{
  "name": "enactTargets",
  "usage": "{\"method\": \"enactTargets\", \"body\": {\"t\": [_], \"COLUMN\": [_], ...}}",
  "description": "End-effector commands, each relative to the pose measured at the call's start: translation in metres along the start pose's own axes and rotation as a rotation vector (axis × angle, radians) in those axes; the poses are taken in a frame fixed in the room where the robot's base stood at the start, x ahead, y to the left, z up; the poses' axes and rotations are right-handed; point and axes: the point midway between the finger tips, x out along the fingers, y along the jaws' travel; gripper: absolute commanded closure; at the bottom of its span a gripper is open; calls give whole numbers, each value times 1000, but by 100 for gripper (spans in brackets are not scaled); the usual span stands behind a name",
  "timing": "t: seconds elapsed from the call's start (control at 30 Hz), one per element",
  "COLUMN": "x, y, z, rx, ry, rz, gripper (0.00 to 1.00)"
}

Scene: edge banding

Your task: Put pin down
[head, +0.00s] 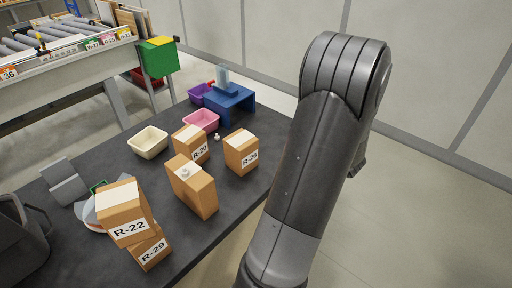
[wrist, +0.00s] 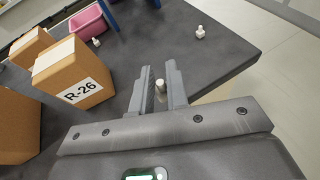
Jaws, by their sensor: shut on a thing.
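In the wrist view my gripper (wrist: 160,92) is shut on a small light pin (wrist: 160,86), which shows between the fingertips. The gripper is at the dark table's (wrist: 222,52) edge, right of the box marked R-26 (wrist: 72,75). I cannot tell how high the pin is above the table. Another white pin (wrist: 200,32) stands on the table near its far right corner. A further small white pin (wrist: 96,42) stands behind the R-26 box. In the head view my arm hides the gripper and the held pin.
In the head view the R-20 box (head: 185,137), the R-26 box (head: 240,160), a taller box (head: 205,192), and the stacked R-22 (head: 130,228) and R-29 (head: 152,252) boxes stand on the table. A pink bin (head: 203,122), cream bin (head: 148,151) and blue stand (head: 238,108) are farther back.

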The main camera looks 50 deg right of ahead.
Motion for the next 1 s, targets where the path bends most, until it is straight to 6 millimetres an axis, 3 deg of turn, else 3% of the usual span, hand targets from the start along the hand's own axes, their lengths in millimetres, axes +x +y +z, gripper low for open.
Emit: {"method": "enactTargets", "body": {"t": [0.17,0.27,0.37,0.47,0.7,0.83,1.0], "x": [0,3,7,7,-18,-37,-54], "y": [6,24,57,103,213,255,283], "z": [7,23,49,78,126,137,142], "rx": [-10,-35,-76,-130,-259,-309,-345], "ry": [-1,-3,-3,-2,3,5,6], "rz": [22,82,190,336,697,844,949], "gripper": [100,100,100,100,100,100,100]}}
